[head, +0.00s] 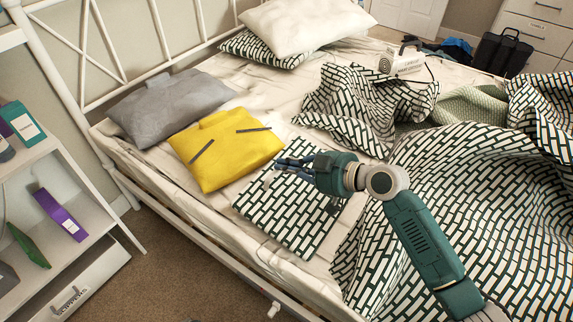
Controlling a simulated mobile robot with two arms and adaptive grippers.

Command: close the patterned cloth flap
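The patterned cloth flap (285,222) is a flat piece of white cloth with dark green dashes. It lies on the bed near its front edge, right of the yellow cushion. My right gripper (274,172) is over its upper part and hides some of it, with its fingers pointing left. Whether the fingers touch the cloth, and how far apart they are, I cannot tell. My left gripper is not in view.
A yellow cushion (228,150) and a grey cushion (170,105) lie left of the flap. A rumpled patterned blanket (480,210) covers the right side. A white device (402,62) sits further back. A white shelf (85,242) stands at the left, beside carpet.

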